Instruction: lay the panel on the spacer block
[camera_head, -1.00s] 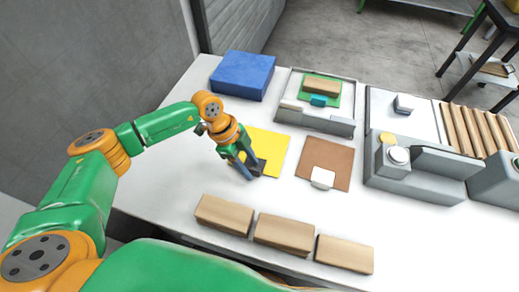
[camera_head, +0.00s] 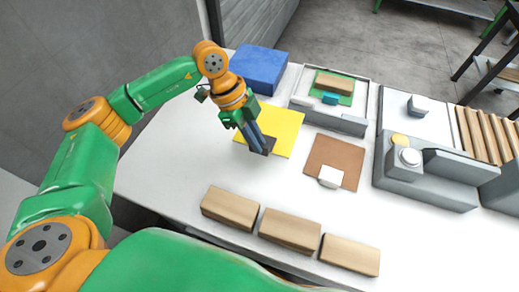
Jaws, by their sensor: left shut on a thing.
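A flat yellow panel (camera_head: 284,131) with a dark tab (camera_head: 269,146) is at the middle of the table in the head view. My left gripper (camera_head: 262,147) is shut on the dark tab at the panel's near edge, and its fingers hide part of the panel. The panel appears to be a little above the white table. A thick blue block (camera_head: 259,69) stands at the back left, behind the panel and apart from it. Several tan blocks also show, and I cannot tell by looks alone which block is the spacer. My right gripper is not in view.
A brown panel (camera_head: 335,156) with a white tab lies right of the yellow one. A grey tray (camera_head: 302,83) with a green panel and tan block stands behind. Tan blocks (camera_head: 290,231) line the front edge. A grey machine (camera_head: 426,174) stands at right.

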